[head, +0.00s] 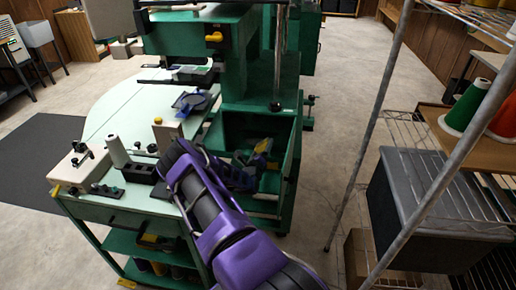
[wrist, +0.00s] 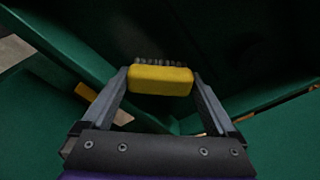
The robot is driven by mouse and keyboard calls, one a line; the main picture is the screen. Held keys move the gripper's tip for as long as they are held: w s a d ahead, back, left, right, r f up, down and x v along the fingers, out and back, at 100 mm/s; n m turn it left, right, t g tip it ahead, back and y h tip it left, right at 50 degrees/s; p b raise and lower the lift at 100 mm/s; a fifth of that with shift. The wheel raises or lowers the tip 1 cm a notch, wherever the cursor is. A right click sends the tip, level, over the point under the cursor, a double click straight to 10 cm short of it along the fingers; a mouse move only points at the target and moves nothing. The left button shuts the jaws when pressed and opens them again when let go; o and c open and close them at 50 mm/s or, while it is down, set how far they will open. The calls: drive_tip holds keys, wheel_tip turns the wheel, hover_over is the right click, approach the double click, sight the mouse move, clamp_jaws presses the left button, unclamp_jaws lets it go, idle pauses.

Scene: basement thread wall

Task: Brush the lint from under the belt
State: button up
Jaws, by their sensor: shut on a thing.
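My gripper (wrist: 160,84) is shut on a yellow brush (wrist: 160,80), with one finger at each end of its block. A row of dark bristles shows along the far edge of the brush. In the head view my gripper (head: 256,160) reaches into an open dark bay in the lower part of the green machine (head: 232,117), and the yellow of the brush (head: 263,146) shows there. In the wrist view, green walls surround the brush and the space beyond it is dark. I cannot make out the belt or any lint.
A pale worktable (head: 115,125) with spools and small fittings stands at the left of the bay. On the right are a wire shelf post (head: 440,165), a dark grey bin (head: 435,205) and a green thread cone (head: 466,106). Floor (head: 350,75) is clear between machine and shelf.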

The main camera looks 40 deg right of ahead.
sight(244, 140)
drive_tip(key=shift+s+d, duration=1.8)
drive_tip(key=shift+s, duration=0.3)
drive_tip(key=shift+w+a, duration=1.25)
drive_tip(key=shift+w, duration=0.05)
drive_tip(key=shift+w+a+b, duration=0.75)
drive_tip(key=shift+w, duration=0.3)
drive_tip(key=shift+w+a, duration=0.35)
drive_tip(key=shift+w, duration=0.1)
drive_tip(key=shift+w+a+b, duration=0.6)
drive_tip(key=shift+w+a, duration=0.5)
drive_tip(key=shift+w, duration=0.05)
drive_tip(key=shift+w+a+b, duration=0.6)
drive_tip(key=shift+w+a, duration=0.05)
drive_tip(key=shift+w, duration=0.25)
drive_tip(key=shift+w+a+r, duration=0.15)
drive_tip(key=shift+w+a, duration=0.25)
drive_tip(key=shift+w, duration=0.15)
